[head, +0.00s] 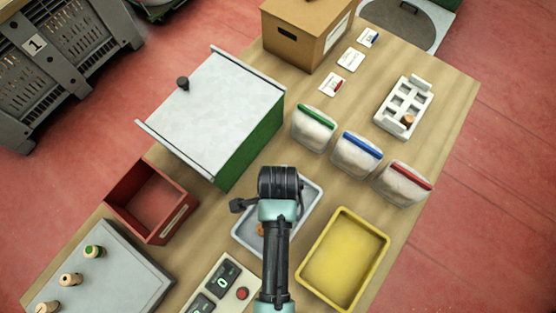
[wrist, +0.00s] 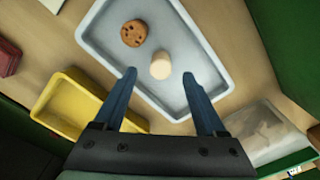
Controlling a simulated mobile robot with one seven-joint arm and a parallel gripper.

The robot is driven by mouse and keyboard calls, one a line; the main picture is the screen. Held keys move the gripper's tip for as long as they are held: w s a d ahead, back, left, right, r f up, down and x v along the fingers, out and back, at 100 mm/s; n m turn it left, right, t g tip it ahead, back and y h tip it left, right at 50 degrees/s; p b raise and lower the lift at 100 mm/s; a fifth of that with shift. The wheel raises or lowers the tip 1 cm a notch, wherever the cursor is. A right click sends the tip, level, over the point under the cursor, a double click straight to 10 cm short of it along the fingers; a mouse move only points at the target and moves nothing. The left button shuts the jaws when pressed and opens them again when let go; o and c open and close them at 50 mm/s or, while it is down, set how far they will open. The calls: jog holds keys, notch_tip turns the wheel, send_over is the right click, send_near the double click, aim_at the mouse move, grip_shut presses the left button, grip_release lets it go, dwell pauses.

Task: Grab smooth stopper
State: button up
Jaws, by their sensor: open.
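A pale, smooth-looking stopper (wrist: 160,66) stands in a grey-blue tray (wrist: 99,28). Beside it, to the left and slightly farther up in the wrist view, is a brown stopper (wrist: 134,32) with dark pits. My gripper (wrist: 159,75) is open above the tray, its two dark blue fingers on either side of the pale stopper's line. The pale stopper shows between and just beyond the fingertips, with no visible contact. In the head view my arm covers much of the tray (head: 309,193); the brown stopper (head: 261,229) partly shows and the pale one is hidden.
A yellow tray (head: 380,238) is close on the right, a red bin (head: 117,198) and a tall green-sided box (head: 240,150) on the left. Bags with green, blue and red (head: 405,184) strips lie beyond. A white rack (head: 388,103) holds a cork; stoppers stand on a grey block (head: 120,270).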

jog(key=shift+a+f, duration=0.1)
jog(key=shift+f, duration=1.2)
jog(key=shift+c, duration=0.2)
grip_shut()
